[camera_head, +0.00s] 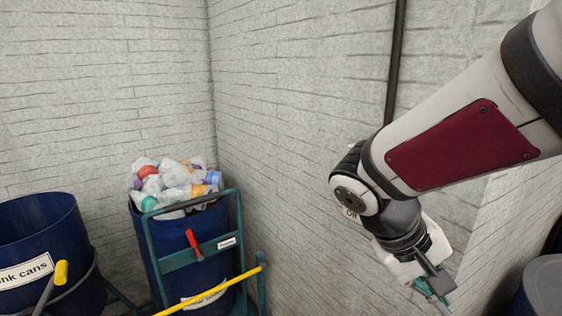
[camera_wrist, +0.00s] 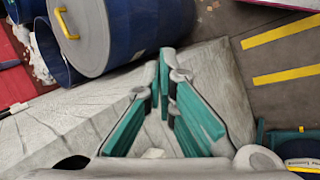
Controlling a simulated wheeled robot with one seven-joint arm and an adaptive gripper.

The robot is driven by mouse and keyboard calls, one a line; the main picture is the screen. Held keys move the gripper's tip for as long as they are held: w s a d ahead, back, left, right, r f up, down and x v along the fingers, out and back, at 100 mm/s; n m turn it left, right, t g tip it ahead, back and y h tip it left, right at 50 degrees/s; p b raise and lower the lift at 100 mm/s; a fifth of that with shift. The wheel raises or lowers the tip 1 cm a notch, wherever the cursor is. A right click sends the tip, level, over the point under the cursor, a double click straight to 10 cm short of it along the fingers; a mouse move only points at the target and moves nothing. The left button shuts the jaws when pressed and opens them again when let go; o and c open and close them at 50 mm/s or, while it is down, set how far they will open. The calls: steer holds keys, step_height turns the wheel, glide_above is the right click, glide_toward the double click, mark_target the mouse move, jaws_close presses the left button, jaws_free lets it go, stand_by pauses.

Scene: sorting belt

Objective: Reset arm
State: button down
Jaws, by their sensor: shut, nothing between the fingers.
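My arm reaches in from the right in the head view, and my gripper (camera_head: 434,290) hangs at its end near the lower right, pointing down. In the wrist view my gripper's teal fingers (camera_wrist: 165,75) come together at their tips. They are shut with nothing between them. Nothing touches the gripper in either view.
A blue barrel full of plastic bottles (camera_head: 175,185) stands on a green trolley (camera_head: 238,215) by the wall corner. A blue cans barrel (camera_head: 38,225) is at left. A grey-lidded blue barrel (camera_wrist: 88,30) lies beyond the fingers. Yellow floor stripes (camera_wrist: 285,32) show right.

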steer(key=s+a+r+t+y, duration=0.4)
steer(key=s+r+t+y, duration=0.1)
steer(key=s+r+y, duration=0.1)
steer(key=shift+s+a+r+m+t+y, duration=0.2)
steer(key=shift+s+a+m+t+y, duration=0.1)
steer(key=shift+s+m+y, duration=0.15)
stand_by(1.0)
